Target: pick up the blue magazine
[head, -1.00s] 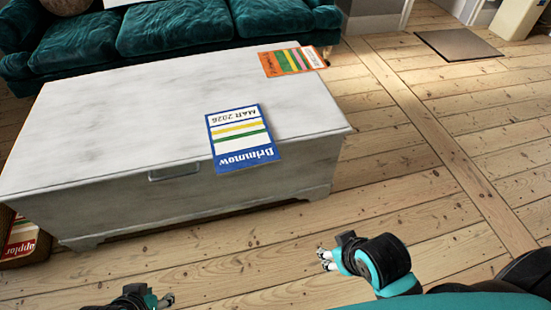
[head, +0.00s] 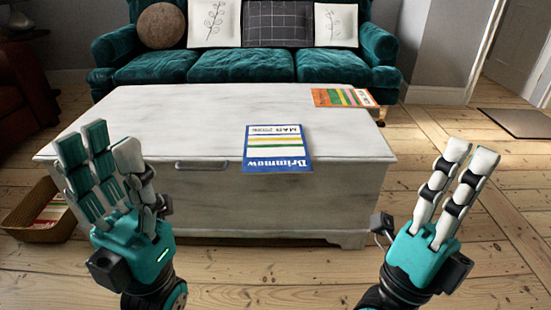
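The blue magazine (head: 276,149) lies flat on the white chest (head: 205,120), at its front edge and slightly overhanging it. It has a blue border, yellow and green stripes and upside-down lettering. My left gripper (head: 100,150) is raised in front of the chest's left part, fingers pointing up, open and empty. My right gripper (head: 470,160) is raised to the right of the chest, fingers pointing up, open and empty. Both are apart from the magazine, one on each side of it.
An orange magazine (head: 344,97) lies at the chest's back right corner. A teal sofa (head: 245,66) with cushions stands behind. A wicker basket (head: 40,232) holding magazines sits on the floor at left. A doormat (head: 517,122) lies far right.

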